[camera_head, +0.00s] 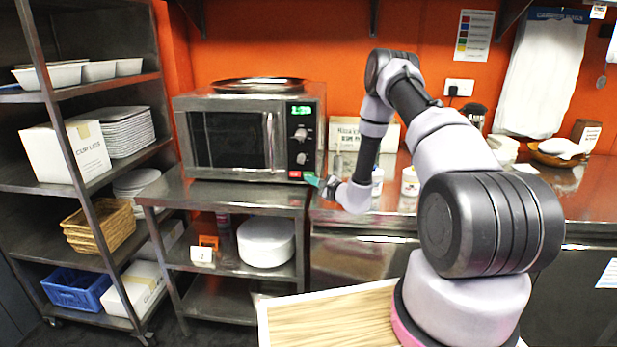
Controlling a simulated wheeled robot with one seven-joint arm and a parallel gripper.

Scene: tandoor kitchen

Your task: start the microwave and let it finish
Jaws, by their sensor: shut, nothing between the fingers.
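The microwave (228,139) stands on the steel shelf unit, its door shut and its window dark. Its display (301,110) is lit green and seems to read 1:20. Two knobs (300,135) sit below the display. A red button (295,174) and a green button (310,177) are at the bottom of the control panel. My gripper (320,182) is shut and empty at the panel's lower right corner, right beside the green button. I cannot tell whether the fingertips touch the button.
A dark round tray (258,85) lies on top of the microwave. The steel shelf unit (165,190) holds a stack of white plates (266,242) below. A rack with dishes and boxes stands at left. A steel counter (570,200) with small items runs to the right.

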